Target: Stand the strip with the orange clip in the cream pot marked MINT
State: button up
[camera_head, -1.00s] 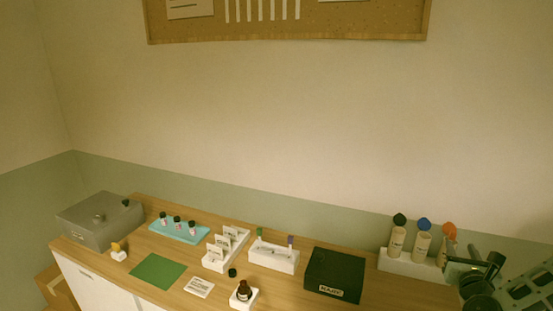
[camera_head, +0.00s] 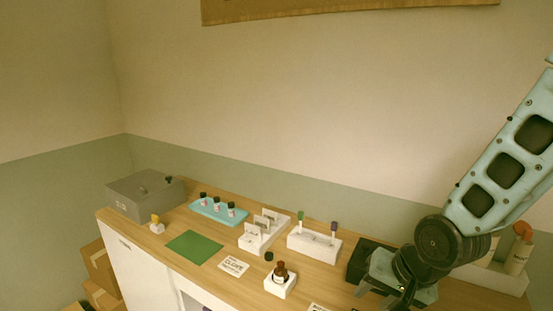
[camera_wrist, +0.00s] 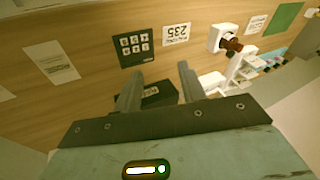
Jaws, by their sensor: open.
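At the right of the head view, a cream container (camera_head: 516,260) with an orange top (camera_head: 523,230) shows partly behind my arm. A small yellow-orange piece (camera_head: 155,217) stands in a little white holder at the far left; I cannot tell whether it is a clip on a strip. A white block (camera_head: 314,247) holds upright pieces with a green clip (camera_head: 300,215) and a purple clip (camera_head: 333,226). No MINT marking is readable. My gripper (camera_head: 382,292) is open and empty, above the counter by the black box; its fingers (camera_wrist: 160,84) show apart in the wrist view.
A black box (camera_head: 358,262) stands partly behind my gripper. A brown bottle (camera_head: 281,271) on a white block, a white rack with cards (camera_head: 258,239), a blue tray (camera_head: 213,215) and a grey box (camera_head: 146,193) stand leftward. A green mat (camera_head: 194,247) lies flat.

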jog(key=s+a+r+n+g+h+b, duration=0.1)
jog(key=s+a+n+g+b, duration=0.1)
jog(key=s+n, duration=0.4)
jog(key=s+a+r+n+g+h+b, duration=0.1)
jog(key=s+n, duration=0.5)
jog(key=s, duration=0.6)
jog(key=shift+s+a+r+g+b, duration=0.2)
jog(key=shift+a+r+g+b, duration=0.3)
jog(key=shift+a+r, duration=0.35)
